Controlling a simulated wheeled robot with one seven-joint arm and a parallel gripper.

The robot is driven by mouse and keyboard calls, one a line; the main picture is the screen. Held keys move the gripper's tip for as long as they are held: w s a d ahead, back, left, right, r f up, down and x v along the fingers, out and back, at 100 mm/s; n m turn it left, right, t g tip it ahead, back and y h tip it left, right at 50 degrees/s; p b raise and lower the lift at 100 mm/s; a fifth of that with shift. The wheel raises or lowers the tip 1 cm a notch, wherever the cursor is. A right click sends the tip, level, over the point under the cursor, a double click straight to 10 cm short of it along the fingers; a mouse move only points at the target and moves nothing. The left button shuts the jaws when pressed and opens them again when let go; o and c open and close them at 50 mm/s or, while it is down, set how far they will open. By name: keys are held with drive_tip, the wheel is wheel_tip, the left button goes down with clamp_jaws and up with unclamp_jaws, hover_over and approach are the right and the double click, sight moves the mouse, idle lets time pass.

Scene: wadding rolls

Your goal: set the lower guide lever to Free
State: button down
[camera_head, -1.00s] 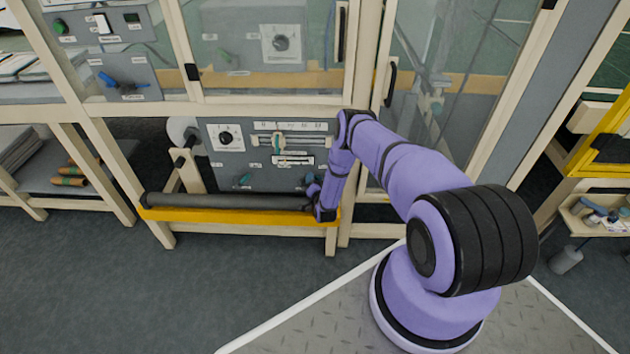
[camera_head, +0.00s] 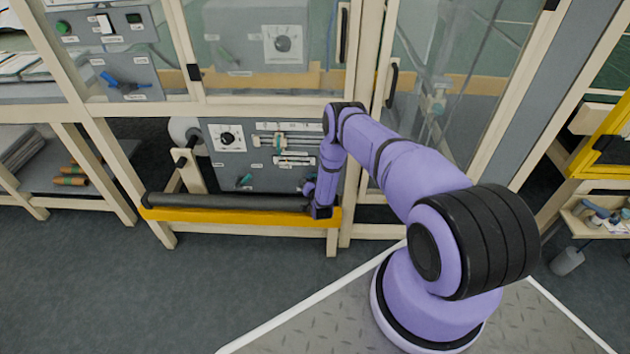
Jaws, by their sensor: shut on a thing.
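The grey control panel (camera_head: 272,180) stands below the glazed doors, behind the yellow rail. Two small teal levers sit low on it. The left one (camera_head: 244,180) is in plain view, tilted up to the right. The right one is almost wholly hidden by my gripper (camera_head: 306,188). My gripper is at the panel's lower right, just above the rail's right end, and appears shut on that right lever. I take this to be the lower guide lever, but the labels are too small to read. Its exact setting is hidden.
A dark roller (camera_head: 228,202) lies along the yellow rail (camera_head: 200,215), close below my gripper. A dial (camera_head: 228,138) and a slider (camera_head: 281,140) are higher on the panel. A wooden post (camera_head: 345,215) stands just right of my wrist. The floor in front is clear.

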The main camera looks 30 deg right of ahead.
sight(295, 175)
drive_tip(key=a+n, duration=0.1)
drive_tip(key=w+a+n+g, duration=0.1)
drive_tip(key=n, duration=0.1)
drive_tip(key=shift+w+r, duration=0.2)
drive_tip(key=shift+r, duration=0.15)
drive_tip(key=n, duration=0.1)
drive_tip(key=w+a+n, duration=0.1)
drive_tip(key=shift+a+n+g+h, duration=0.25)
drive_tip(key=shift+n+g+h, duration=0.05)
drive_tip(key=shift+g, duration=0.1)
drive_tip(key=shift+w+a+f+n+g+h, duration=0.2)
drive_tip(key=shift+a+n, duration=0.1)
drive_tip(key=shift+n, duration=0.25)
drive_tip(key=shift+w+a+f+n+g+h, duration=0.15)
drive_tip(key=shift+a+n, duration=0.15)
drive_tip(key=shift+n, duration=0.25)
drive_tip(key=shift+w+a+f+n+g+h, duration=0.25)
drive_tip(key=shift+a+n, duration=0.15)
drive_tip(key=shift+n, duration=0.3)
drive_tip(key=shift+w+a+f+n+g+h, duration=0.1)
drive_tip(key=shift+w+a+f+n, duration=0.2)
drive_tip(key=shift+n, duration=0.4)
drive_tip(key=c, duration=1)
unclamp_jaws()
drive_tip(key=shift+o, duration=0.2)
drive_tip(key=shift+s+a, duration=0.1)
drive_tip(key=shift+a, duration=0.05)
